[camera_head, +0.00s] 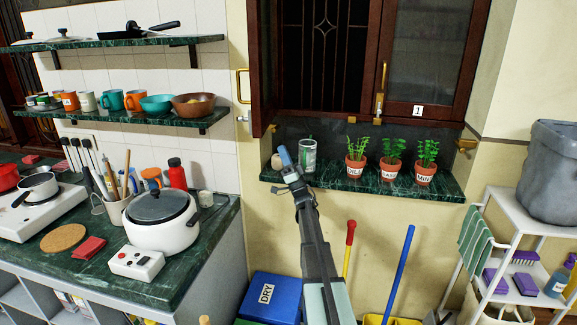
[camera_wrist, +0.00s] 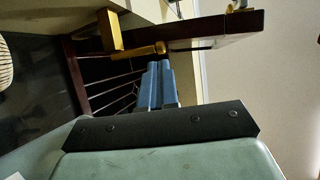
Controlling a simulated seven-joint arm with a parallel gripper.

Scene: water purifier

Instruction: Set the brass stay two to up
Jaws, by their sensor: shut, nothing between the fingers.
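My gripper (camera_head: 285,157) is shut and empty, its blue fingers pointing up below the window, near the lower corner of the open left casement (camera_head: 264,65). The fingers also show in the wrist view (camera_wrist: 159,86), pressed together. Just beyond them in that view is a brass bar (camera_wrist: 140,51) beside a dark wooden frame edge. I cannot tell whether they touch. An upright brass piece (camera_head: 379,106) is on the right casement (camera_head: 428,55), near a label reading 1. No label reading 2 is visible, so I cannot tell which brass piece is stay two.
The green marble sill (camera_head: 330,182) holds a can (camera_head: 308,158) and potted herbs (camera_head: 356,165) close to my gripper. A counter with a white pot (camera_head: 162,230) stands at left.

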